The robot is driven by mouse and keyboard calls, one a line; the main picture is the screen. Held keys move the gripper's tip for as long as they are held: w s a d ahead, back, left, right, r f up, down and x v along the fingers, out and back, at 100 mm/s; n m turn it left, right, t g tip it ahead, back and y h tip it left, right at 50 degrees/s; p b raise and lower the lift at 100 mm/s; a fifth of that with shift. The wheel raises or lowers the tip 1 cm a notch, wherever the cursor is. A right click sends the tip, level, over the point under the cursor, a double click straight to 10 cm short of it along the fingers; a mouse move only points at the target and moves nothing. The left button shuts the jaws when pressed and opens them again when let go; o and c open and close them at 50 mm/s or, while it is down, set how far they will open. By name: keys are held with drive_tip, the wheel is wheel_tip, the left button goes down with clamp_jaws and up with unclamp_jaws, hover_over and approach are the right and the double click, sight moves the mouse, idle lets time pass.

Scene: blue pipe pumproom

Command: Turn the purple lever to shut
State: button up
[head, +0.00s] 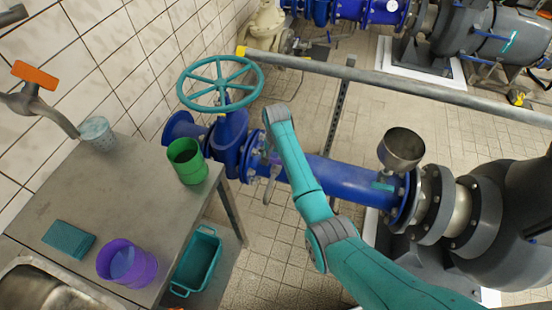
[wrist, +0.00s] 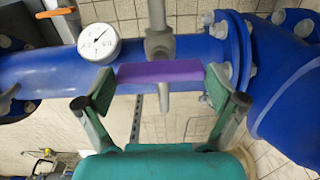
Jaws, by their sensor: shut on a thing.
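The purple lever (wrist: 160,71) shows in the wrist view as a flat bar in front of the blue pipe (wrist: 60,70), below a grey valve stem (wrist: 159,42). It lies roughly along the pipe's direction in this view. My gripper (wrist: 160,86) has one finger at each end of the lever and is shut on it. In the head view only a small purple bit of the lever (head: 274,158) shows beside my teal arm. The gripper is mostly hidden there.
A round white gauge (wrist: 99,43) sits close to the left finger. A teal handwheel (head: 220,83) stands left of the arm, and a grey funnel (head: 401,148) right of it. A metal table (head: 95,195) with cups stands at left. A grey rail (head: 400,83) crosses behind.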

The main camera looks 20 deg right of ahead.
drive_tip(key=o, duration=0.8)
wheel_tip(320, 180, up, 12)
idle(0.3)
idle(0.4)
